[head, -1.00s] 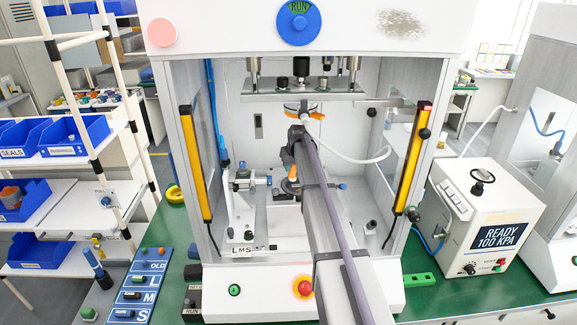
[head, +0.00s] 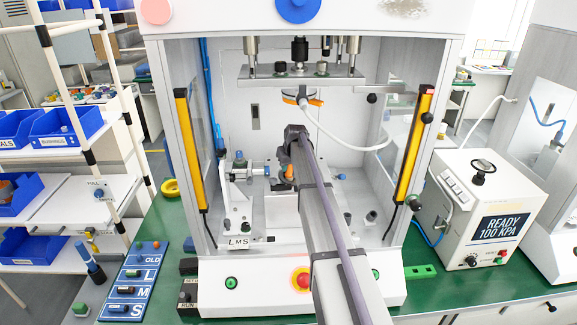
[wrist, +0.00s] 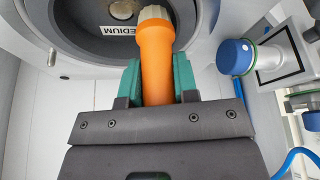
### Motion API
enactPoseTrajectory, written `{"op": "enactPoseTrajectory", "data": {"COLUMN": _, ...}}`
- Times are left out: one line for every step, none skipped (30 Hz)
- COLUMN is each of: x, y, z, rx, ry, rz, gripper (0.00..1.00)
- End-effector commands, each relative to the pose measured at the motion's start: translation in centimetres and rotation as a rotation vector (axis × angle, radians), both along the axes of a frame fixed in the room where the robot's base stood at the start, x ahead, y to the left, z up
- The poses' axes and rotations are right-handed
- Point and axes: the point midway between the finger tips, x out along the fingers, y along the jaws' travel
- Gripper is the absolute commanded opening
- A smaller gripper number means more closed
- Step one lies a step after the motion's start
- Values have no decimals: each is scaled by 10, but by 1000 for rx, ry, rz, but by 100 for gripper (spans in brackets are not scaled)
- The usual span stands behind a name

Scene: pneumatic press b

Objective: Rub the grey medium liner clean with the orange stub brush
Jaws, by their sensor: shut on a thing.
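The orange stub brush (wrist: 155,65), with a pale bristle tip, is held between the green fingers of my gripper (wrist: 157,82). In the head view the brush (head: 289,173) shows as a small orange patch inside the press, beside my arm. A dark grey round opening marked MEDIUM (wrist: 120,28) lies ahead of the brush at the top of the wrist view and is partly cut off. A pale beige patch (wrist: 122,9) shows inside it. The brush tip overlaps its near rim in the picture; I cannot tell whether they touch. My arm hides part of the press floor.
Yellow side bars (head: 195,150) and the press walls flank my arm. A white hose (head: 345,140) hangs above right. A fixture with a blue knob (wrist: 235,56) is right of the brush. A blue L/M/S board (head: 134,290) lies at the bench's left.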

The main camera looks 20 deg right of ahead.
Motion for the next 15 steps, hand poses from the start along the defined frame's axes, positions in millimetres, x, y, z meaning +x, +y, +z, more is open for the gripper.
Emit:
{"op": "enactPoseTrajectory", "data": {"x": 0, "y": 0, "z": 0, "rx": 0, "ry": 0, "rz": 0, "gripper": 0}}
{"op": "enactPoseTrajectory", "data": {"x": 0, "y": 0, "z": -1, "rx": 0, "ry": 0, "rz": 0, "gripper": 0}}
{"op": "enactPoseTrajectory", "data": {"x": 0, "y": 0, "z": -1, "rx": 0, "ry": 0, "rz": 0, "gripper": 0}}
{"op": "enactPoseTrajectory", "data": {"x": 0, "y": 0, "z": -2, "rx": 0, "ry": 0, "rz": 0, "gripper": 0}}
{"op": "enactPoseTrajectory", "data": {"x": 0, "y": 0, "z": -3, "rx": 0, "ry": 0, "rz": 0, "gripper": 0}}
{"op": "enactPoseTrajectory", "data": {"x": 0, "y": 0, "z": -4, "rx": 0, "ry": 0, "rz": 0, "gripper": 0}}
{"op": "enactPoseTrajectory", "data": {"x": 0, "y": 0, "z": -4, "rx": 0, "ry": 0, "rz": 0, "gripper": 0}}
{"op": "enactPoseTrajectory", "data": {"x": 0, "y": 0, "z": -5, "rx": 0, "ry": 0, "rz": 0, "gripper": 0}}
{"op": "enactPoseTrajectory", "data": {"x": 0, "y": 0, "z": -6, "rx": 0, "ry": 0, "rz": 0, "gripper": 0}}
{"op": "enactPoseTrajectory", "data": {"x": 0, "y": 0, "z": -6, "rx": 0, "ry": 0, "rz": 0, "gripper": 0}}
{"op": "enactPoseTrajectory", "data": {"x": 0, "y": 0, "z": -7, "rx": 0, "ry": 0, "rz": 0, "gripper": 0}}
{"op": "enactPoseTrajectory", "data": {"x": 0, "y": 0, "z": -8, "rx": 0, "ry": 0, "rz": 0, "gripper": 0}}
{"op": "enactPoseTrajectory", "data": {"x": 0, "y": 0, "z": -8, "rx": 0, "ry": 0, "rz": 0, "gripper": 0}}
{"op": "enactPoseTrajectory", "data": {"x": 0, "y": 0, "z": -9, "rx": 0, "ry": 0, "rz": 0, "gripper": 0}}
{"op": "enactPoseTrajectory", "data": {"x": 0, "y": 0, "z": -10, "rx": 0, "ry": 0, "rz": 0, "gripper": 0}}
